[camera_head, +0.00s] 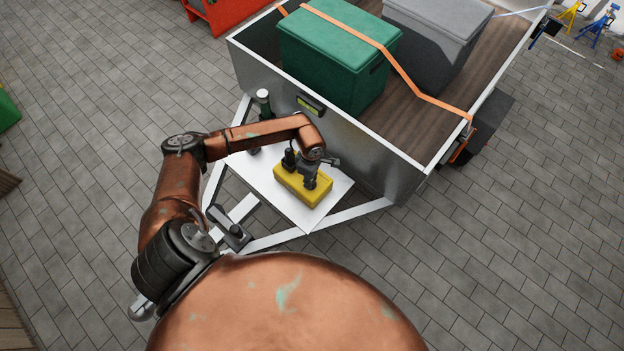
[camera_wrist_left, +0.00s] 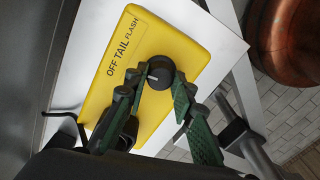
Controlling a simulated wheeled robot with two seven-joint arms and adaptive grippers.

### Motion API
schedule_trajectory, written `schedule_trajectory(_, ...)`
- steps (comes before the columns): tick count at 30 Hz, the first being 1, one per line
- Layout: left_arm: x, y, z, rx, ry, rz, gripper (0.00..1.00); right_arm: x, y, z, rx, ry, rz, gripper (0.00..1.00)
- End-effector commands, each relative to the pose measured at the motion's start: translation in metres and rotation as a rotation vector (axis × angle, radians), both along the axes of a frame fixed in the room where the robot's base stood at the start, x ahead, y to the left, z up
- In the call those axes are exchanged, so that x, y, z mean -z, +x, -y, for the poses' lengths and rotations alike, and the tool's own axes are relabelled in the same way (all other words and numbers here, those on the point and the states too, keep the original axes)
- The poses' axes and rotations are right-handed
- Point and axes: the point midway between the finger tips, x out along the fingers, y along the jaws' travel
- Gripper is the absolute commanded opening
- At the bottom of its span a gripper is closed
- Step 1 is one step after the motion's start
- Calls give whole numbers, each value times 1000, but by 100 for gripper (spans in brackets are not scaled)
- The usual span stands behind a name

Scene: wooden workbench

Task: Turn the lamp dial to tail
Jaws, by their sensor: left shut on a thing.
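A yellow box (camera_head: 288,187) sits on a white plate at the front of the trailer. In the left wrist view its face (camera_wrist_left: 180,40) carries a label (camera_wrist_left: 123,44) reading OFF, TAIL, FLASH. A round black dial (camera_wrist_left: 160,71) sits beside the label, with a short white mark on its left side; which word the mark lines up with is hard to tell. My left gripper (camera_head: 311,182) reaches down onto the box. In the left wrist view its fingers (camera_wrist_left: 158,82) are shut on the dial, one on each side. The right gripper is not in view.
The white plate (camera_head: 312,216) rests on the trailer's drawbar frame. The grey trailer wall (camera_head: 345,148) rises just behind the box. The trailer carries a green case (camera_head: 335,65) and a grey case (camera_head: 440,40) under an orange strap.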

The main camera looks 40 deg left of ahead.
Motion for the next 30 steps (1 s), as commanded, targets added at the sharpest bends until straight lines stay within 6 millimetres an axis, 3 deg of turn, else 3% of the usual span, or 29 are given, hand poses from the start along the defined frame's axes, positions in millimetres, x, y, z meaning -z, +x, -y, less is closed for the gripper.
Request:
schedule_trajectory(12, 0, 0, 0, 174, -1, 1, 0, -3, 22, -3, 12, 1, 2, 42)
schedule_trajectory(27, -1, 1, 1, 192, -2, 2, 0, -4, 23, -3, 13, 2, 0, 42)
schedule_trajectory(28, 0, 1, 1, 192, -2, 2, 25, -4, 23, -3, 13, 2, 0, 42)
schedule_trajectory(30, 0, 1, 1, 192, -2, 2, 30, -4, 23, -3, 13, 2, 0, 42)
